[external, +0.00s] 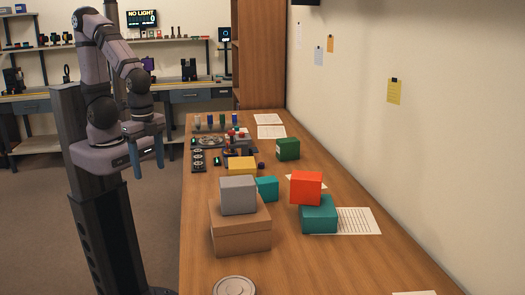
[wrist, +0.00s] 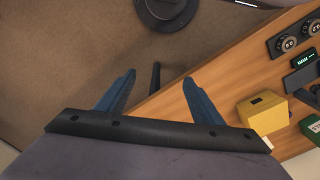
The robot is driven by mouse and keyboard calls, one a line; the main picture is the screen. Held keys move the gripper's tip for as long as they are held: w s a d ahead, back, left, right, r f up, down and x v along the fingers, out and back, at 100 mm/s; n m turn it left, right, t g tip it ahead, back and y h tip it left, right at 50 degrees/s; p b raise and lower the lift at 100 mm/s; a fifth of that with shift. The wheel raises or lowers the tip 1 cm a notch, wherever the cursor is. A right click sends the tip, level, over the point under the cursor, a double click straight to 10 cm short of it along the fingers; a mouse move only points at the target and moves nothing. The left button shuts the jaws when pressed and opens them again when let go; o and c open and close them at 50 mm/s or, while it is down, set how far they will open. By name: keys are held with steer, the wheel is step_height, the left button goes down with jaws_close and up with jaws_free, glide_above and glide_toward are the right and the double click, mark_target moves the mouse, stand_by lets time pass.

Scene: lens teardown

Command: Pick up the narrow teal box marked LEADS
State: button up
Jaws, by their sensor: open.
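Two teal boxes show in the external view. The smaller teal box (external: 267,188) stands on the bench, partly hidden behind a grey box (external: 238,195). The larger teal box (external: 319,214) has a red-orange box (external: 306,187) on top of it. I cannot read LEADS on either, so I cannot tell which is the marked one. My gripper (external: 158,160) is open and empty, off the bench's left edge and well away from both boxes. In the wrist view its blue fingers (wrist: 160,77) are spread, with floor and bench edge beneath; no teal box is clearly visible there.
The grey box sits on a brown cardboard box (external: 240,228). A yellow box (external: 242,166), also in the wrist view (wrist: 262,113), stands near knobbed devices. A dark green box (external: 288,149) is farther back. A round metal lid (external: 234,286) lies in front. Bench right of the boxes is mostly clear.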

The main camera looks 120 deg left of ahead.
mark_target(278, 185)
steer(key=w+a+f+m+t+y+b, duration=0.1)
steer(key=w+a+m+y+b, duration=0.3)
steer(key=a, duration=0.3)
steer(key=w+a+f+m+t+y+b, duration=0.1)
steer(key=w+a+m+y+b, duration=0.1)
steer(key=a+m+b, duration=0.4)
steer(key=w+a+f+m+t+y+b, duration=0.1)
steer(key=w+a+m+y+b, duration=0.2)
steer(key=a, duration=0.4)
steer(key=w+a+r+m+t+y+b, duration=0.2)
steer(key=w+m+t+b, duration=0.2)
steer(key=w+m+b, duration=0.3)
steer(key=w+a+r+m+t+y+b, duration=0.1)
steer(key=w+r+m+t+y+b, duration=0.15)
steer(key=w+m+t+b, duration=0.45)
steer(key=f, duration=0.4)
steer(key=f+g, duration=0.1)
steer(key=f, duration=0.4)
steer(key=f+n+g, duration=0.1)
steer(key=f, duration=0.3)
steer(key=shift+w+f+p, duration=0.2)
steer(key=shift+w+p, duration=0.15)
steer(key=shift+w, duration=0.05)
steer(key=shift+w+a+r, duration=0.25)
steer(key=shift+w+a, duration=0.35)
steer(key=shift+a, duration=0.25)
steer(key=shift+p+x, duration=0.3)
steer(key=shift+x, duration=2.45)
steer(key=c, duration=1.2)
